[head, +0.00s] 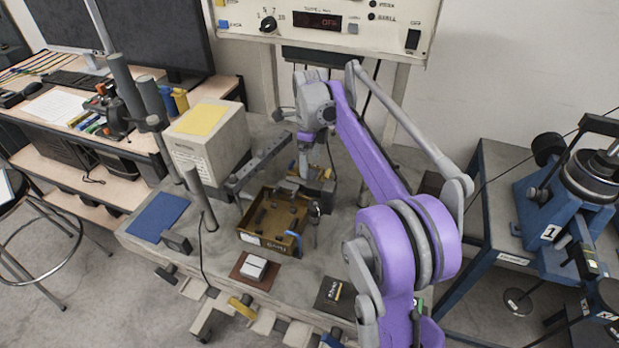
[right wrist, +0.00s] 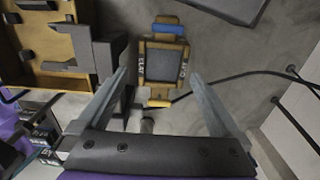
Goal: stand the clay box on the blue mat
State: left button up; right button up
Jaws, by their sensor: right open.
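The clay box shows in the right wrist view as a brass-coloured frame (right wrist: 164,51) around a dark grey panel, with white labels on two sides and a blue piece at its far end. In the head view only a yellowish part (head: 293,166) shows near the gripper; the rest is hidden. My right gripper (head: 304,160) points down, open and empty. In the right wrist view its fingertips (right wrist: 158,77) are on either side of the box, with gaps; the height above it is unclear. The blue mat (head: 158,217) lies bare at the bench's left. My left gripper is not in view.
A brown tray (head: 249,239) with dark parts stands in front of the gripper. A grey post (head: 201,199) and a small dark block (head: 176,241) stand between tray and mat. A white block (head: 254,267) sits on a brown mat. A beige cabinet (head: 211,140) is behind.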

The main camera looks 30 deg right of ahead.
aim_at(310, 174)
jog(key=f, duration=0.5)
jog(key=shift+w+f, duration=0.1)
jog(key=shift+w, duration=0.15)
grip_shut()
